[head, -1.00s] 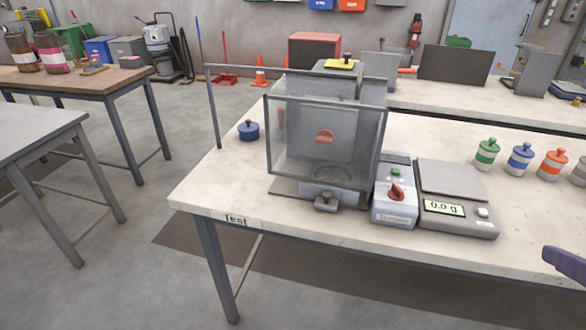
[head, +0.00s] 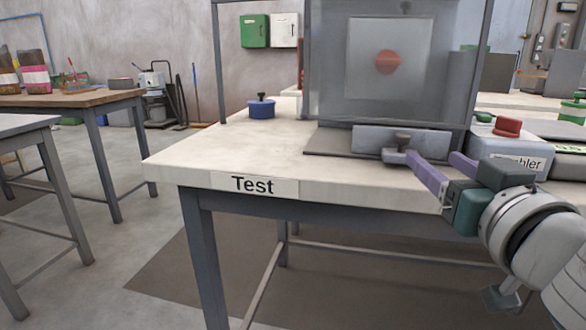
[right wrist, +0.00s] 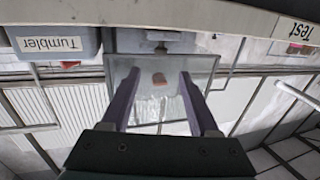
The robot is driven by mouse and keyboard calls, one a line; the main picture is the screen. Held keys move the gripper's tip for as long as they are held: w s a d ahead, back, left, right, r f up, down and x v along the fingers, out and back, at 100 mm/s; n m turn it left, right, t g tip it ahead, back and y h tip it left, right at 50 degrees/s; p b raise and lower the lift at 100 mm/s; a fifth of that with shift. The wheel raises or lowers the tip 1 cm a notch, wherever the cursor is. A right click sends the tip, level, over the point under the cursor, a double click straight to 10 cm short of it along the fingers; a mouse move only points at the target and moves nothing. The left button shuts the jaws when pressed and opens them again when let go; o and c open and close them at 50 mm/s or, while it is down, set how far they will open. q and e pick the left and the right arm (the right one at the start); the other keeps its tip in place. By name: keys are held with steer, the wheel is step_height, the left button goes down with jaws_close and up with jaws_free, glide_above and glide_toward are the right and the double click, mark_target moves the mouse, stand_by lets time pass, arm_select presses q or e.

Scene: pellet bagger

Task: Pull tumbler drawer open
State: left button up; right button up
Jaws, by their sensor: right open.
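The tumbler (head: 385,65) is a clear grey-framed box with a red round shape showing through its front. Its drawer front (head: 370,138) is a light grey strip below the box and looks pushed in. A dark knob handle (head: 402,140) sticks out from it. My right gripper (head: 434,157) is open, with two purple fingers. In the head view one finger overlaps the handle's right side; I cannot tell if they touch. In the right wrist view the tumbler (right wrist: 160,95) shows between the fingers, and the handle (right wrist: 161,46) lies beyond the tips. My left gripper is not in view.
The control box (head: 520,163) with a red knob stands right of the tumbler, close behind my right gripper. The bench front edge carries a Test label (head: 265,186).

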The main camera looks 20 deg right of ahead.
mark_target(406, 140)
steer(key=x, duration=1)
steer(key=shift+a+f, duration=0.1)
jaws_close()
stand_by(0.3)
stand_by(0.9)
